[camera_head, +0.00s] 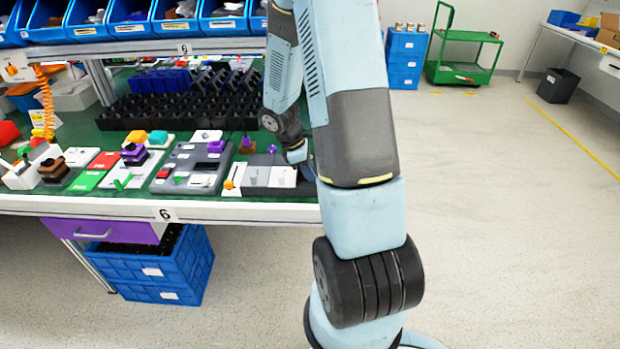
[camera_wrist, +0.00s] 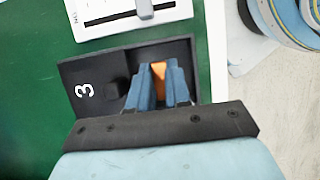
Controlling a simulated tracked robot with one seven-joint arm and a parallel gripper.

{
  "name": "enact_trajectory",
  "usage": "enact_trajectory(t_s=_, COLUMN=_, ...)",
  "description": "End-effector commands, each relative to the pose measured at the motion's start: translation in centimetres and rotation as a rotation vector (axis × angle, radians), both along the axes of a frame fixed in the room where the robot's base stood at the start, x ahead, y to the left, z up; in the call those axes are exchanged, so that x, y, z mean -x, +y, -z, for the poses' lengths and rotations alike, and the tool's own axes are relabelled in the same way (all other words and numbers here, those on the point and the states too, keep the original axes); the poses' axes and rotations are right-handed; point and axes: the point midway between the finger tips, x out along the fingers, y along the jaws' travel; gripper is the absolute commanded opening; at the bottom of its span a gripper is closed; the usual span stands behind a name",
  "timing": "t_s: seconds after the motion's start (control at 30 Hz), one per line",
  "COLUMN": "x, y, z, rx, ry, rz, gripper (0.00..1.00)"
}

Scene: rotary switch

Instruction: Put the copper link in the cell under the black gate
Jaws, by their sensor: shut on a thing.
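My gripper (camera_wrist: 158,80) points down at a black tray (camera_wrist: 90,65) marked with a white 3. Its blue fingers are shut on an orange piece, which appears to be the copper link (camera_wrist: 159,69). The link's lower part is hidden, so I cannot tell whether it touches the tray.
A white panel (camera_wrist: 110,27) with a slider lies just above the tray in the wrist view. The green bench top (camera_wrist: 32,110) is bare at left. The bench edge and floor lie to the right. A black bin array (camera_head: 180,110) stands at the back.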

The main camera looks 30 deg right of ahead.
Motion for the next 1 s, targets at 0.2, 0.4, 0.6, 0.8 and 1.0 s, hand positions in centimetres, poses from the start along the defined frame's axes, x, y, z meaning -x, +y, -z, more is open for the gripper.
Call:
enact_trajectory(t_s=0.2, x=0.0, y=0.1, z=2.3, rx=-0.001, ry=0.001, rz=-0.001, gripper=0.0)
enact_trajectory(t_s=0.4, x=0.0, y=0.1, z=2.4, rx=-0.001, ry=-0.001, rz=-0.001, gripper=0.0)
enact_trajectory(t_s=0.6, x=0.0, y=0.1, z=2.7, rx=-0.001, ry=0.0, rz=-0.002, gripper=0.0)
enact_trajectory(t_s=0.8, x=0.0, y=0.1, z=3.3, rx=-0.003, ry=0.002, rz=-0.003, gripper=0.0)
enact_trajectory(t_s=1.0, x=0.1, y=0.2, z=3.4, rx=-0.005, ry=0.004, rz=-0.002, gripper=0.29)
